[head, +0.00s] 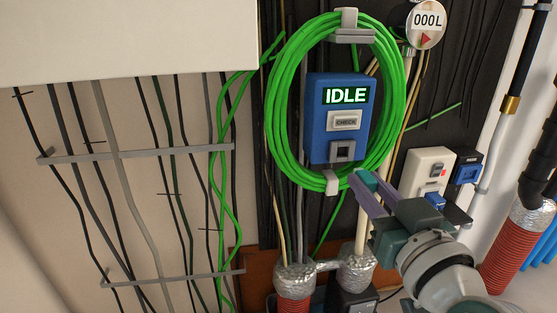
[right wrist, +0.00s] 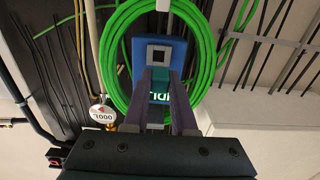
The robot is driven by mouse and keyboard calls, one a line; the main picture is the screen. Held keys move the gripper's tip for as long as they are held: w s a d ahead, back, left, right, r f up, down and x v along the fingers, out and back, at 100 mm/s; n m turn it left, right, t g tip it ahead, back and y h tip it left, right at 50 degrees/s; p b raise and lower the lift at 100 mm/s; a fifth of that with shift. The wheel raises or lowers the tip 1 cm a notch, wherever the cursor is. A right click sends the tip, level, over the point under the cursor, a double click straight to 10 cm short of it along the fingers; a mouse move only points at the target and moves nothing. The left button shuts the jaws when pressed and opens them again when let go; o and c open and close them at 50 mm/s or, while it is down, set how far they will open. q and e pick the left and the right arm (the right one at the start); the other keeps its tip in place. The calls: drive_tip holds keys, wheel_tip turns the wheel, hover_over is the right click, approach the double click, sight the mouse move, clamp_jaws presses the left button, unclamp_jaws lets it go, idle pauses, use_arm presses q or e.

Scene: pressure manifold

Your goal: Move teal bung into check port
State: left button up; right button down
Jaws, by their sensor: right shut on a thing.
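My right gripper (head: 367,184) comes in from the lower right and is shut on the teal bung (head: 366,179), just below and right of the blue box (head: 318,120). The box has a lit IDLE display (head: 346,95), a CHECK button (head: 345,121) and a square check port (head: 342,151). In the right wrist view, which is upside down, the teal bung (right wrist: 160,82) is between the fingers (right wrist: 164,100). The square port (right wrist: 158,54) shows beyond the fingertips, open and dark in the middle. The bung is apart from the port in the head view. My left gripper is not in view.
A green hose coil (head: 277,110) surrounds the blue box, with a grey hook (head: 332,182) under it. A white switch box (head: 429,170) stands right of it. A round 000L gauge (head: 427,22) is above. Foil-wrapped pipes (head: 296,277) stand below.

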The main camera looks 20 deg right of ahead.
drive_tip(key=shift+b+x, duration=0.6)
drive_tip(key=shift+x, duration=0.9)
drive_tip(key=b+x, duration=0.1)
drive_tip(key=x, duration=0.1)
drive_tip(key=shift+w+d, duration=0.2)
drive_tip(key=shift+w, duration=0.1)
drive_tip(key=shift+r, duration=0.1)
drive_tip(key=shift+p, duration=0.45)
idle(0.6)
drive_tip(key=shift+w, duration=0.15)
idle(0.7)
drive_tip(key=shift+w+d, duration=0.1)
drive_tip(key=shift+w, duration=0.35)
